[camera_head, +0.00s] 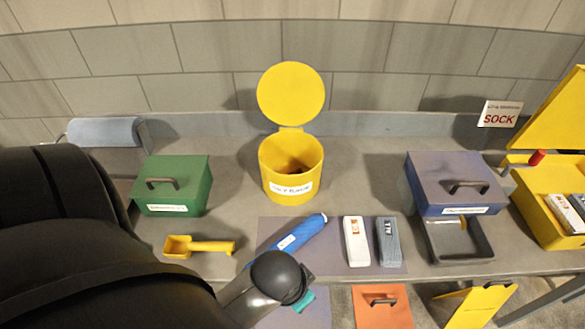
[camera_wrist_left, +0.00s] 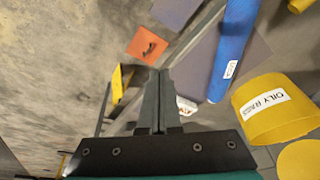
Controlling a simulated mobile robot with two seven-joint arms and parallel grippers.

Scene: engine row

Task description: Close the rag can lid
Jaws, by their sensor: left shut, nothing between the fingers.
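The yellow rag can (camera_head: 290,168) stands upright at the back middle of the bench, with a white label on its front. Its round yellow lid (camera_head: 291,93) is open, standing up behind the rim. The dark inside shows. In the left wrist view the can (camera_wrist_left: 262,125), labelled "OILY RAGS", is at the right, and part of the lid (camera_wrist_left: 302,160) shows at the lower right corner. My left gripper (camera_wrist_left: 158,76) is shut and empty, apart from the can. In the head view its fingers are hidden behind my wrist at the bench's front edge. My right gripper is not in view.
A green box (camera_head: 172,183) and yellow scoop (camera_head: 198,246) are left of the can. A blue roll (camera_head: 298,234), white box (camera_head: 356,241) and grey box (camera_head: 389,241) lie in front. A purple box (camera_head: 455,180) and black tray (camera_head: 459,241) are right. Bench beside the can is clear.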

